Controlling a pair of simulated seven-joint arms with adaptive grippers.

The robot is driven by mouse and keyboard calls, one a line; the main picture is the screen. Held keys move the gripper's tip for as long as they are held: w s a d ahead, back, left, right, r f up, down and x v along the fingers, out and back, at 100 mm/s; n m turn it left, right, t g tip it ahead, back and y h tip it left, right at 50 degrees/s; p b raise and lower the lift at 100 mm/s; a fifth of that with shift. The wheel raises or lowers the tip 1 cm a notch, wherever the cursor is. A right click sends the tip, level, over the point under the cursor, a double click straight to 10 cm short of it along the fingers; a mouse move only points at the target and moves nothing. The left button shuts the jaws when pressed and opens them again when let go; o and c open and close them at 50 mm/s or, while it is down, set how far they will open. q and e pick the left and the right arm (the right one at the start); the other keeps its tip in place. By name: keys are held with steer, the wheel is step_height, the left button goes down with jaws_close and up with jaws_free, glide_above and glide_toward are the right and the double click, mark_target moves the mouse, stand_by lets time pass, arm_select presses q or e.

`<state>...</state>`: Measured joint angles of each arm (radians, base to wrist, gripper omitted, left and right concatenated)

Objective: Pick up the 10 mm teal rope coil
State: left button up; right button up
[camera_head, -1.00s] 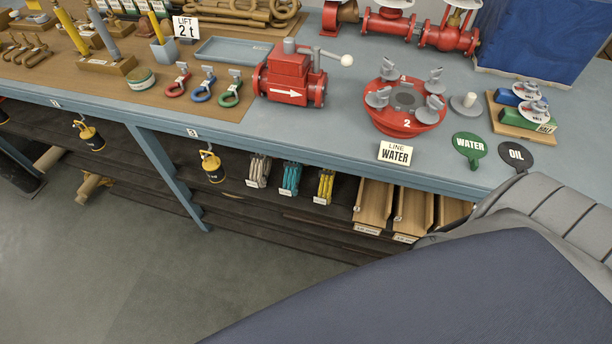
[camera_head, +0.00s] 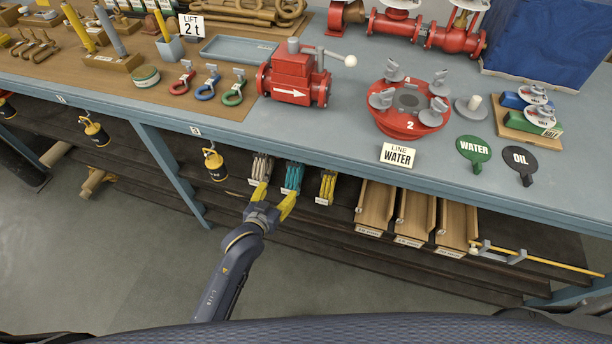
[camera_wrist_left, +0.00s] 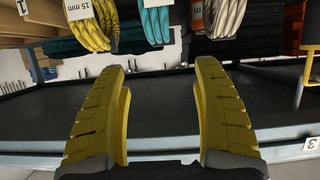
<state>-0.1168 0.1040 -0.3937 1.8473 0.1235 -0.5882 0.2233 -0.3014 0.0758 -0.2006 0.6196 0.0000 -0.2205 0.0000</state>
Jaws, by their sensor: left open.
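The teal rope coil (camera_head: 292,176) hangs under the bench's front edge, between a whitish coil (camera_head: 261,167) and a yellow coil (camera_head: 327,184). My left gripper (camera_head: 276,196) comes up from below with its yellow fingers spread, just in front of the teal coil and empty. In the left wrist view the teal coil (camera_wrist_left: 156,20) shows at the top, ahead of the gap between the open fingers (camera_wrist_left: 161,66) and apart from them. The yellow coil there (camera_wrist_left: 88,28) carries a "15 mm" tag. The teal coil's tag is not readable. My right gripper is not in view.
A yellow-black hanging load (camera_head: 215,165) is left of the coils, near a bench leg (camera_head: 172,175). Wooden trays (camera_head: 414,212) are to the right. The bench top (camera_head: 345,112) overhangs above. The floor in front is clear.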

mark_target(293, 168)
arm_select(q)
steer(key=shift+a+f+x, duration=0.1)
steer(key=shift+x, duration=2.8)
steer(key=shift+a+f+x, duration=0.1)
steer(key=shift+x, duration=2.75)
steer(key=shift+a+f+x, duration=0.1)
steer(key=shift+a+x, duration=0.05)
steer(key=shift+x, duration=2.75)
steer(key=shift+o, duration=0.2)
jaws_close()
